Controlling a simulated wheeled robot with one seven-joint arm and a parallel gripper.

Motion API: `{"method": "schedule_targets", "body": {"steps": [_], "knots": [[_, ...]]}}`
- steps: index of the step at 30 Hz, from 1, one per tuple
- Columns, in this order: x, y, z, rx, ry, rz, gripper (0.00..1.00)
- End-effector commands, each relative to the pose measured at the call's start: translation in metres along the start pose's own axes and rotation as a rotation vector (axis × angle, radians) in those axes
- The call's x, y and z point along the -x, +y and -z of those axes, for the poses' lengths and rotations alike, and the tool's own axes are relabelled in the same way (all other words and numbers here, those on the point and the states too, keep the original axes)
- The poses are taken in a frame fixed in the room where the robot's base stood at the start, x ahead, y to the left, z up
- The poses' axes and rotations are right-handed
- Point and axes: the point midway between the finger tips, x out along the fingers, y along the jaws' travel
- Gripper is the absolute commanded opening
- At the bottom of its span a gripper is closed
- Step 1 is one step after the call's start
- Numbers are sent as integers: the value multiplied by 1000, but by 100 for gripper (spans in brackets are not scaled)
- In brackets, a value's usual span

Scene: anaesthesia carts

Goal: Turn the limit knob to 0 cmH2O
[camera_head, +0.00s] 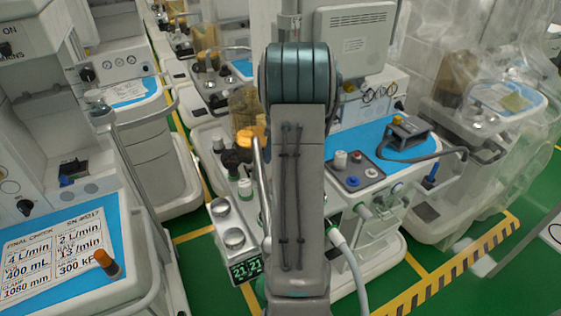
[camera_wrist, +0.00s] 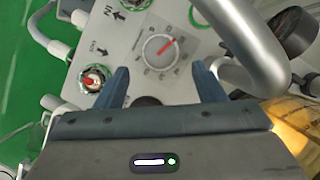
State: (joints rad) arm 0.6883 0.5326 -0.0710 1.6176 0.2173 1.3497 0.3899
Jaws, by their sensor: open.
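A round grey knob (camera_wrist: 160,50) with a red pointer line sits on a pale panel, in the upper middle of the wrist view. Its pointer slants to the upper right in the picture. Marks ring it on a square dial plate, too small to read surely. My gripper (camera_wrist: 161,83) is open and empty, with its two blue-grey fingers apart. The knob shows beyond the gap between the fingertips, and I see no contact. In the head view I cannot make out the knob or the gripper; my arm covers the middle of the central cart (camera_head: 395,180).
In the wrist view, a thick metal tube (camera_wrist: 243,40) curves close by on the right. A port with a red centre (camera_wrist: 95,78) lies left of the knob. In the head view, a left cart (camera_head: 70,245) and a plastic-covered right cart (camera_head: 465,150) flank the central one.

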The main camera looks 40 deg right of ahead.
Motion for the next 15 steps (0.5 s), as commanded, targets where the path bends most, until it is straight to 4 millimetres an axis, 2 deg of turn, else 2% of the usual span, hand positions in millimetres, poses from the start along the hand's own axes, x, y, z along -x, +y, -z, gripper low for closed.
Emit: {"method": "schedule_targets", "body": {"steps": [4,7,15], "knots": [[0,4,0,-30,-8,22,63],[0,12,-1,-115,-32,82,63],[7,46,-6,-549,-172,375,63]]}}
